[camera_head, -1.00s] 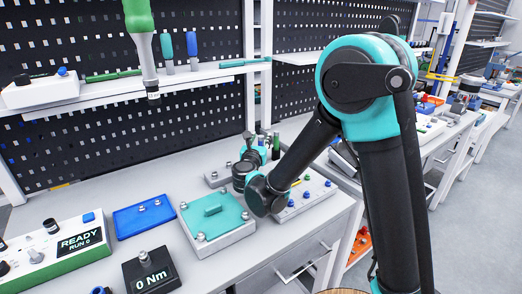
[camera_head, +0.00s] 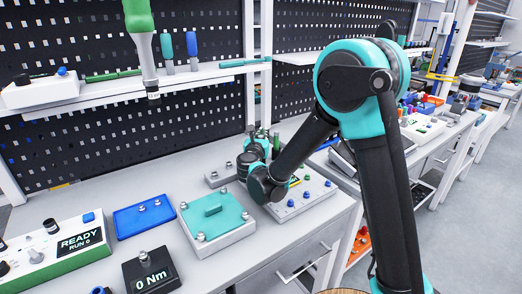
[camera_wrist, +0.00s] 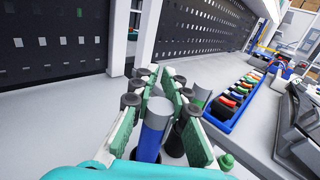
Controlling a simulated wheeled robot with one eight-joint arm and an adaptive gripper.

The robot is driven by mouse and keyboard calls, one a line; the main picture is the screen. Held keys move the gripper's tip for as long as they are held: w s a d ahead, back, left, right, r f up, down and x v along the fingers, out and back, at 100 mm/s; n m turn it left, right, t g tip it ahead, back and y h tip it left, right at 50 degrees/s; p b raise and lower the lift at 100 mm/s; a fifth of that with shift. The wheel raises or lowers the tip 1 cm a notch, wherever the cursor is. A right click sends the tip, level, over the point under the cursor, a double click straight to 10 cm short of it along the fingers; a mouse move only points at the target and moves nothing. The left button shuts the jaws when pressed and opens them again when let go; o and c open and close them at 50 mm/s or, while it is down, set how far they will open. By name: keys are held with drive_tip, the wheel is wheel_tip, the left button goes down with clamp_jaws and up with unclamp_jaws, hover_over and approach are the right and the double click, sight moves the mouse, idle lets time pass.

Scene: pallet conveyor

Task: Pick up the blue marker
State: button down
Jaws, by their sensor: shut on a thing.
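The blue marker (camera_wrist: 153,130) stands between the green-padded fingers of my gripper (camera_wrist: 158,104) in the wrist view. It has a pale grey top, and its lower end is hidden by the gripper body. My gripper is shut on it. In the head view my gripper (camera_head: 258,148) is above the back of the bench, largely hidden behind my wrist, and the marker cannot be made out there.
A white-and-green marker (camera_wrist: 202,95) stands close beside the right finger. A blue bin (camera_wrist: 238,100) of coloured parts lies to the right. A teal-topped fixture (camera_head: 213,212) and a blue tray (camera_head: 144,217) lie on the bench. A green tool (camera_head: 139,16) hangs above.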

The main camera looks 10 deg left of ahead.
drive_tip(key=shift+r, duration=0.1)
idle(0.4)
wheel_tip(320, 180, up, 26)
idle(1.6)
drive_tip(key=shift+s, duration=0.1)
